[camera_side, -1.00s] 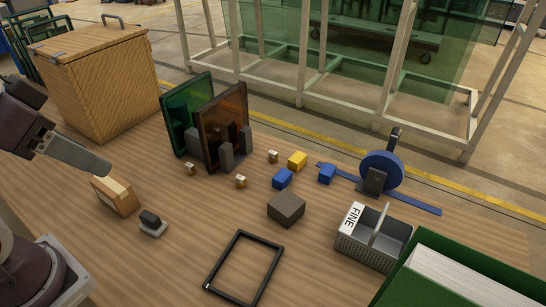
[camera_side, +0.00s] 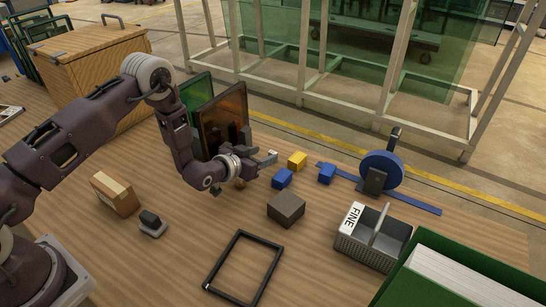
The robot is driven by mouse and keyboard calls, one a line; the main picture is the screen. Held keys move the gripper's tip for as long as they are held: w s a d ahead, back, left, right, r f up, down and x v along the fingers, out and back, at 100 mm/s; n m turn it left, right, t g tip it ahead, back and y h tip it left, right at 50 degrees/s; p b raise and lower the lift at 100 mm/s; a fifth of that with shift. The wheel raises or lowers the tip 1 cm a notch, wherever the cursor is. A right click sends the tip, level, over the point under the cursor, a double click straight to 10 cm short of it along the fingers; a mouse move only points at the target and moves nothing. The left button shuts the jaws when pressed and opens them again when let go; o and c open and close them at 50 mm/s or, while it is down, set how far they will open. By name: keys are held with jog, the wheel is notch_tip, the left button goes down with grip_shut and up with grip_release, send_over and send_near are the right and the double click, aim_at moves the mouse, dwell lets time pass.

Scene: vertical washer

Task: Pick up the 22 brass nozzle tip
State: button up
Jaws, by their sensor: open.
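The small brass nozzle tips stand on the wooden table near the glass panels. One brass nozzle tip (camera_side: 240,184) shows just below my gripper, partly covered by it. The other two spots where tips stood are covered by my arm and gripper, so I cannot clearly see those tips. The number 22 cannot be read on any tip. My gripper (camera_side: 267,161) is open, low over the table, left of the blue and yellow blocks. I cannot tell whether a tip lies between its fingers.
Close to the right are a blue block (camera_side: 282,178), a yellow block (camera_side: 297,161) and a dark grey block (camera_side: 286,208). Green and amber panels (camera_side: 222,112) stand behind my wrist. A grey basket marked FINE (camera_side: 372,242) and a black frame (camera_side: 243,268) lie nearer the front.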

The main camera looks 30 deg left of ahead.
aim_at(272, 153)
jog(key=x, duration=0.6)
jog(key=shift+d+f, duration=0.1)
jog(key=shift+f, duration=0.2)
grip_shut()
